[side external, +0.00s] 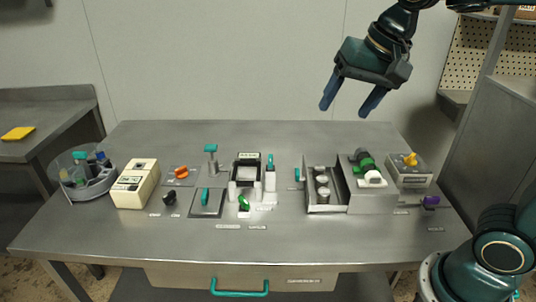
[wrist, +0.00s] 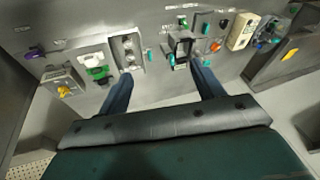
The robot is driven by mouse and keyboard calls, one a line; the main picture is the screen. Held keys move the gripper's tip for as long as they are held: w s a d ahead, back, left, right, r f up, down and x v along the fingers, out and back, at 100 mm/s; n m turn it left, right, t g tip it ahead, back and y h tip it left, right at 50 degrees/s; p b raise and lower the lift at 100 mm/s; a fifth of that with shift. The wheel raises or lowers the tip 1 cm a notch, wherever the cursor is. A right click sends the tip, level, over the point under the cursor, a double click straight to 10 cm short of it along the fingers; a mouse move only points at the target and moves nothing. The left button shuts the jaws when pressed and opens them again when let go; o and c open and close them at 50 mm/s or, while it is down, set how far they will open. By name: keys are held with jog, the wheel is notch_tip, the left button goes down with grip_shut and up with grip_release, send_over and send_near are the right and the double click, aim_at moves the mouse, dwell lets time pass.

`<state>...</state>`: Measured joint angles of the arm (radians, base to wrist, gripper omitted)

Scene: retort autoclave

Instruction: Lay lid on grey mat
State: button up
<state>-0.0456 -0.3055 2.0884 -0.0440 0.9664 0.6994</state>
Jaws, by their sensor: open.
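A dark-edged grey square, which looks like the grey mat (side external: 194,211), lies left of centre on the steel table. A piece with an upright teal handle (side external: 205,197), which looks like the lid, rests on it; its plate is hard to tell from the mat. The teal handle (wrist: 206,28) also shows in the wrist view. An open-topped metal box (side external: 309,200) with several round cans (side external: 322,187) stands right of centre. My gripper (side external: 346,110) is open and empty, high above the back right of the table, apart from everything. Its fingers (wrist: 160,72) are spread in the wrist view.
A black-and-white frame fixture (side external: 246,171) and a teal-topped post (side external: 211,160) stand near the mat. A cream box (side external: 135,184) and a round clear bin (side external: 83,182) are at left. A yellow-knobbed box (side external: 409,172) is at right. The table's front strip is clear.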

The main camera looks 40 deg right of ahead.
jog(key=s+d+f+n, duration=0.1)
jog(key=s+f+n, duration=0.1)
jog(key=s, duration=0.4)
jog(key=s+d+f+n+t, duration=0.1)
jog(key=s+f+n, duration=0.2)
jog(key=s+n, duration=0.2)
jog(key=shift+s, duration=0.85)
